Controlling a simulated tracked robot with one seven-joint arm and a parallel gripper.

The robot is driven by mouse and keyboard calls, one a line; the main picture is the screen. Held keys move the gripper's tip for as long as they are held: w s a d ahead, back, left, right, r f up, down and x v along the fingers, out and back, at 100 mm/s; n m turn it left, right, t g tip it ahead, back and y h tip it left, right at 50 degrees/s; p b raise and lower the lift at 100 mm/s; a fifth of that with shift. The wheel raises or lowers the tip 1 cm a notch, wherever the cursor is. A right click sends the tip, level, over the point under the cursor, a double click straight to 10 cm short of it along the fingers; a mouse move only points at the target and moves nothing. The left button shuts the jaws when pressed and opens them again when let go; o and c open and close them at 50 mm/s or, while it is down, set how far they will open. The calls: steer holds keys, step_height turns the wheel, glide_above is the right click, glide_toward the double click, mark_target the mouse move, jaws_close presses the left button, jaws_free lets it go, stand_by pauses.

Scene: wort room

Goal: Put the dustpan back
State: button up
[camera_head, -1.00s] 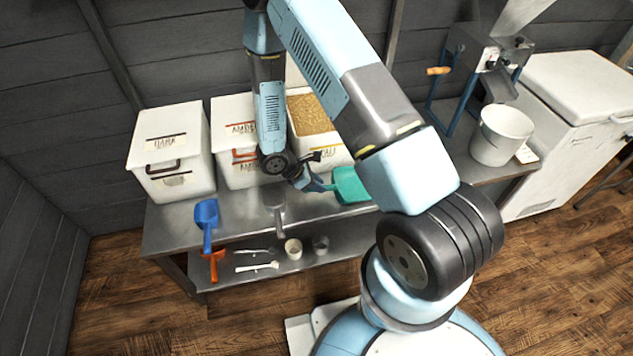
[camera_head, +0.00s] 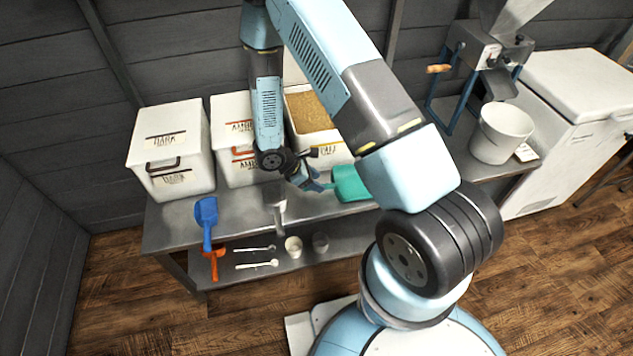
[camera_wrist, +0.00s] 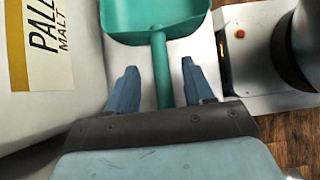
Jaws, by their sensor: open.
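The dustpan is likely the teal pan (camera_head: 350,184), lying on the metal bench in front of the open bin of grain. In the wrist view the teal pan (camera_wrist: 155,18) shows its scoop at the top and its handle running down between my fingers. My gripper (camera_wrist: 156,85) is open, with a blue finger on each side of the teal handle and gaps visible on both sides. In the head view my gripper (camera_head: 312,184) is small, at the left end of the teal pan. The handle's end is hidden behind the gripper body.
The metal bench (camera_head: 170,232) carries white bins marked dark (camera_head: 190,190) and amber (camera_head: 226,168), and a pale malt bin (camera_head: 325,150). A blue scoop (camera_head: 206,215), an orange scoop (camera_head: 214,258) and a steel scoop (camera_head: 279,215) are along the front. A white bucket (camera_head: 500,135) stands right.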

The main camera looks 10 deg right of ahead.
steer(key=v, duration=1.3)
steer(key=w+d+r+m+y, duration=0.1)
steer(key=d+r+m, duration=0.35)
steer(key=r, duration=0.85)
steer(key=s+d+r+m+y, duration=0.25)
steer(key=d+r+m, duration=0.25)
steer(key=r, duration=0.8)
steer(key=s+d+r+m+t+y, duration=0.2)
steer(key=s+d+r+m, duration=0.1)
steer(key=s+r, duration=0.5)
steer(key=s+d+r+m+t+y, duration=0.2)
steer(key=s+r+m, duration=0.3)
steer(key=s+r, duration=0.4)
steer(key=shift+s+d+r+t, duration=0.2)
steer(key=shift+s+d+t, duration=0.35)
steer(key=shift+t, duration=0.25)
steer(key=shift+m, duration=0.25)
